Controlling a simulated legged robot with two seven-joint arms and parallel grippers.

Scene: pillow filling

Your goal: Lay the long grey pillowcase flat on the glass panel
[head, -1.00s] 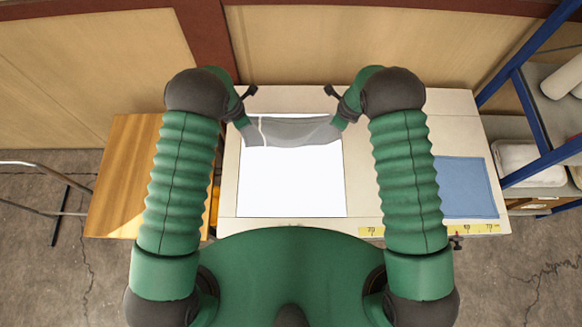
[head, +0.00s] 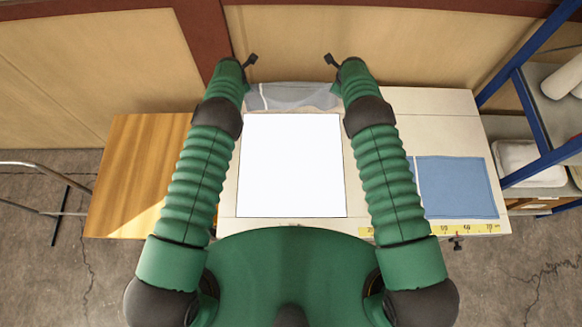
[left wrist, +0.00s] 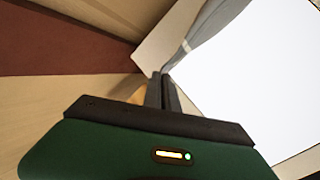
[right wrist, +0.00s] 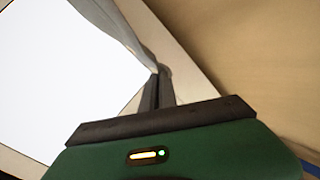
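The long grey pillowcase (head: 292,97) is thin and partly see-through, with a pale band near its left end. It is stretched between my two grippers across the far edge of the bright white glass panel (head: 290,165). The panel looks bare in front of it. My left gripper (left wrist: 163,80) is shut on the pillowcase's left end. My right gripper (right wrist: 160,78) is shut on its right end. The fingers are hidden behind my arms in the head view. I cannot tell whether the cloth touches the table.
A blue cloth (head: 458,188) lies on the right of the cream table, above a yellow measuring strip (head: 480,228). A wooden side table (head: 140,170) stands at the left. A blue-framed shelf (head: 530,115) is at the right. A panelled wall (head: 350,45) stands close behind the table.

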